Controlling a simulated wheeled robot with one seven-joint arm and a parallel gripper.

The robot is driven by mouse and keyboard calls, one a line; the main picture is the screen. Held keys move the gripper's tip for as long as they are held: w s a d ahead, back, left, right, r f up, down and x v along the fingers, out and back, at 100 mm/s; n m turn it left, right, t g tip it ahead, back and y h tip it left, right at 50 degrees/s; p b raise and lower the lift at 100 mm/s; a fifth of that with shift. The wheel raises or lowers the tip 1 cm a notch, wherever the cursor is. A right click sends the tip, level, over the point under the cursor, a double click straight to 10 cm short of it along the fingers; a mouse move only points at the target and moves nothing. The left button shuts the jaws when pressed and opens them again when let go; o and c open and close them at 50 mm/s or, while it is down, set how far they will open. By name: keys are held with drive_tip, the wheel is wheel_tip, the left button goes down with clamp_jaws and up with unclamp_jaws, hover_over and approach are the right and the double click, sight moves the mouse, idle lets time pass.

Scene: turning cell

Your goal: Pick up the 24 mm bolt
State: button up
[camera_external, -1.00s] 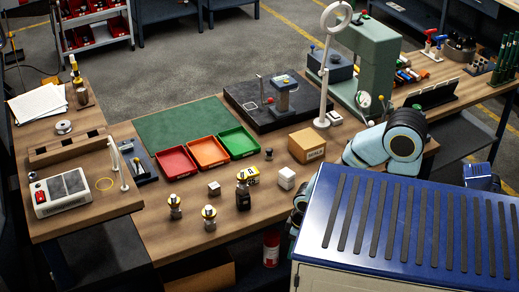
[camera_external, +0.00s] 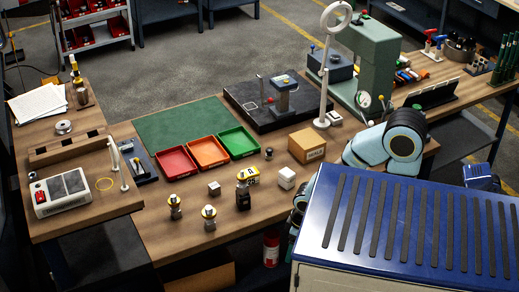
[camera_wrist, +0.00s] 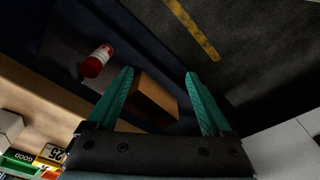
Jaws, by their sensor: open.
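My gripper (camera_wrist: 159,73) shows in the wrist view as two teal fingers, wide apart, with nothing held between them. It points past the bench edge toward the floor and the space under the bench. In the external view my gripper is hidden behind my body. I cannot tell which is the 24 mm bolt.
Red (camera_external: 175,164), orange (camera_external: 207,153) and green (camera_external: 238,142) trays sit by a green mat (camera_external: 180,122). A cardboard box (camera_external: 307,147), a white block (camera_external: 286,178) and a yellow label block (camera_external: 251,175) stand nearby. A red cylinder (camera_wrist: 96,62) and open carton (camera_wrist: 155,97) are below the bench.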

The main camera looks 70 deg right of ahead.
drive_tip(key=shift+o, duration=0.5)
